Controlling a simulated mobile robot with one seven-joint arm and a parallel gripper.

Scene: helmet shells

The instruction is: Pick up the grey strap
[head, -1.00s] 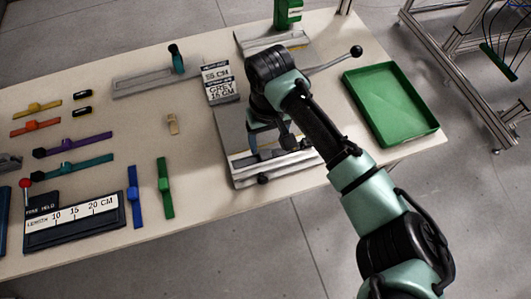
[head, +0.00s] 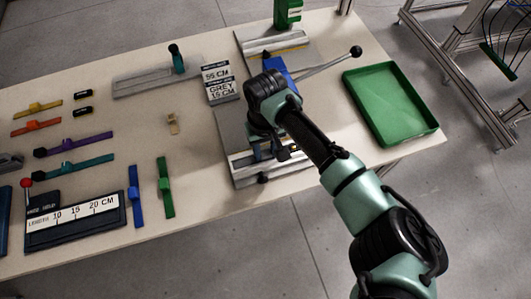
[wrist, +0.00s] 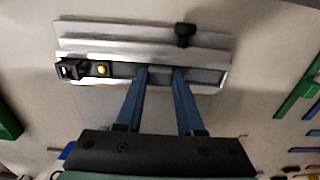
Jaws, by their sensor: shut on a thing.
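The grey strap (wrist: 205,75) lies along a silver metal fixture in the wrist view, with a black buckle end and a yellow dot at its left. My gripper (wrist: 160,72) has its two blue fingers at the strap's middle, shut on it with a gap between the fingertips. The strap appears still at the fixture; I cannot tell whether it is lifted. In the head view my gripper (head: 266,150) is over the front part of the metal fixture (head: 242,179), and my wrist hides most of the strap.
A green tray (head: 434,130) stands right of the fixture. A lever with a black knob (head: 356,52) reaches out behind. A sign (head: 217,82) reading "GREY 15 CM" is left of the fixture. Several coloured straps and a length gauge (head: 75,222) lie at the left.

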